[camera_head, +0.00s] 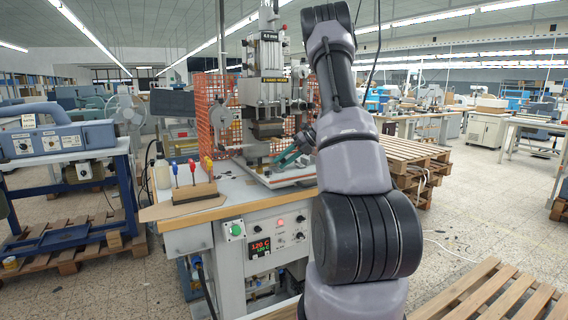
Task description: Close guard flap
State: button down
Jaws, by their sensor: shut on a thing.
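The stamping press (268,85) stands on the bench, with orange mesh guarding on its left side (216,110). More orange mesh shows at its right, partly behind my arm, and I take this to be the guard flap (297,122). My gripper (284,160), with teal fingers, is low at the front right of the press head, above the pale press bed (285,179). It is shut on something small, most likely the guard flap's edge. The exact contact is too small to see, and my wrist and forearm hide part of the flap.
A wooden block with red and blue handled tools (194,192) stands at the bench's left front. The control panel (268,240) faces me below the bench edge. Pallets stand at right (410,160) and lower right (490,293). A blue machine (58,138) stands left.

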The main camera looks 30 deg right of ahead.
dwell(0.4)
jog(key=c, duration=0.7)
grip_release()
jog(key=v, duration=1)
jog(key=shift+d+r, duration=0.25)
